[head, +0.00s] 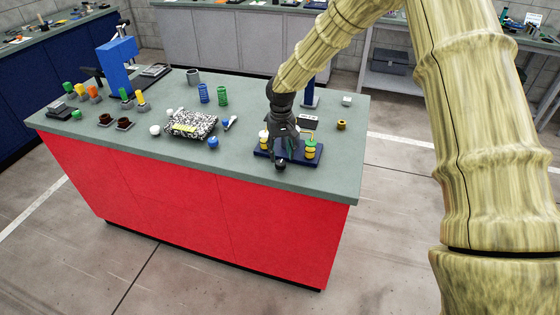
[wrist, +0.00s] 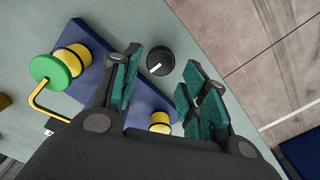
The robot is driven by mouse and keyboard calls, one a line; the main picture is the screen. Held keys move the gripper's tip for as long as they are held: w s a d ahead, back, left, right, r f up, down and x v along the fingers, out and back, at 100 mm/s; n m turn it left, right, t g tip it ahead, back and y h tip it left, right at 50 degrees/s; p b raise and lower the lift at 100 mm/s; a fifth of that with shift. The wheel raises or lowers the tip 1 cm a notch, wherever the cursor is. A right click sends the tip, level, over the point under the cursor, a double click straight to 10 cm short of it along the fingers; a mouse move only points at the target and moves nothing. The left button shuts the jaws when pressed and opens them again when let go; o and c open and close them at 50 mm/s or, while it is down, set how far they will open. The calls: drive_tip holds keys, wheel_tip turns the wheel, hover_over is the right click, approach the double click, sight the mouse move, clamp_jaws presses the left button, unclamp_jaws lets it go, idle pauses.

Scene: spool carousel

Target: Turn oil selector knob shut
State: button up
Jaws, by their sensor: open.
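The oil selector knob is a round black knob with a white pointer line; it shows in the wrist view (wrist: 160,60) and in the head view (head: 280,165) at the front of a blue base plate (head: 300,160). In the wrist view the pointer line slants to the lower left. My gripper (wrist: 163,64) is open, its teal-padded fingers on either side of the knob with a gap showing at each side. In the head view my gripper (head: 281,151) points down over the plate. How high the fingertips are above the knob is hard to tell.
A yellow spool with a green top (head: 311,148) stands on the plate, with a bent yellow handle (wrist: 40,95) beside it. The counter's front edge is close.

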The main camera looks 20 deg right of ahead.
sight(281, 163)
drive_tip(key=shift+f+p, duration=0.85)
drive_tip(key=shift+f, duration=1.95)
drive_tip(key=shift+c, duration=0.2)
drive_tip(key=c, duration=0.7)
